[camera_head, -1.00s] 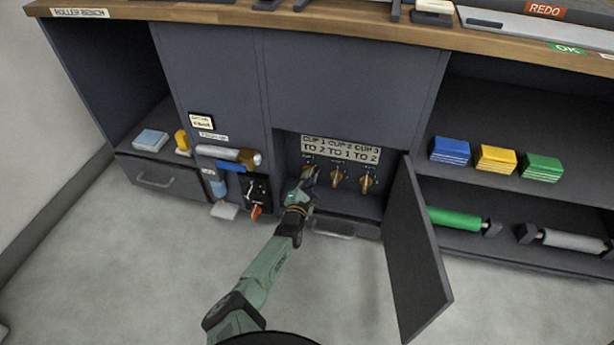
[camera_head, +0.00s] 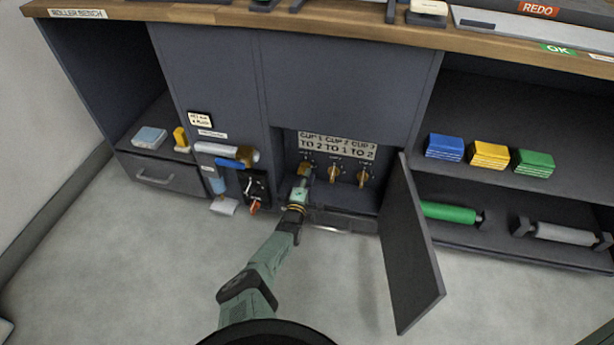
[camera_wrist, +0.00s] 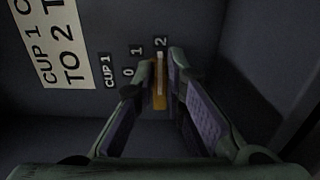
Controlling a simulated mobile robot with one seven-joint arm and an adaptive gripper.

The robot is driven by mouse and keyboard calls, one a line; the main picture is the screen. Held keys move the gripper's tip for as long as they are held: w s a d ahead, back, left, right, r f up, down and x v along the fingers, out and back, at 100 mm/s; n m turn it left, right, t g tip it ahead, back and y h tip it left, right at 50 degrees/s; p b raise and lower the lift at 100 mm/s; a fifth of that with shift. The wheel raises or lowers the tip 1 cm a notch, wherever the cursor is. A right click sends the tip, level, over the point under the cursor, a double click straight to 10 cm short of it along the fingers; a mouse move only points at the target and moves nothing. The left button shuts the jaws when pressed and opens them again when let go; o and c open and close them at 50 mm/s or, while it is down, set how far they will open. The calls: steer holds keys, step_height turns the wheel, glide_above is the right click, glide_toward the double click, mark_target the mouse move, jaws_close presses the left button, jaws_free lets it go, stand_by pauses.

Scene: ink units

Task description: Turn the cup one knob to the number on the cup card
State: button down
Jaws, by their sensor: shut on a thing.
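The cup card (camera_head: 337,146) reads CUP 1 TO 2, CUP 2 TO 1, CUP 3 TO 2 above three brass knobs in the open recess. It shows partly in the wrist view (camera_wrist: 62,50). My gripper (camera_head: 304,174) reaches the leftmost knob, cup one. In the wrist view my fingers (camera_wrist: 160,84) are shut on the yellow cup one knob (camera_wrist: 159,96), one finger on each side. The knob's pale pointer line lies toward the 2 of its 0, 1, 2 scale. The CUP 1 label (camera_wrist: 107,70) is beside the scale.
The cup two knob (camera_head: 334,173) and cup three knob (camera_head: 362,177) stand to the right. An open door (camera_head: 412,250) bounds the recess on the right. A blue-handled roller (camera_head: 228,154) and a black switch panel (camera_head: 252,188) are on the left.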

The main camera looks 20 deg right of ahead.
stand_by(0.3)
steer(key=c, duration=1.6)
jaws_free()
steer(key=shift+c, duration=0.2)
steer(key=shift+s+a, duration=0.1)
steer(key=shift+a, duration=0.05)
steer(key=shift+s+a, duration=0.35)
steer(key=v, duration=1)
steer(key=shift+s, duration=0.4)
steer(key=shift+a, duration=0.15)
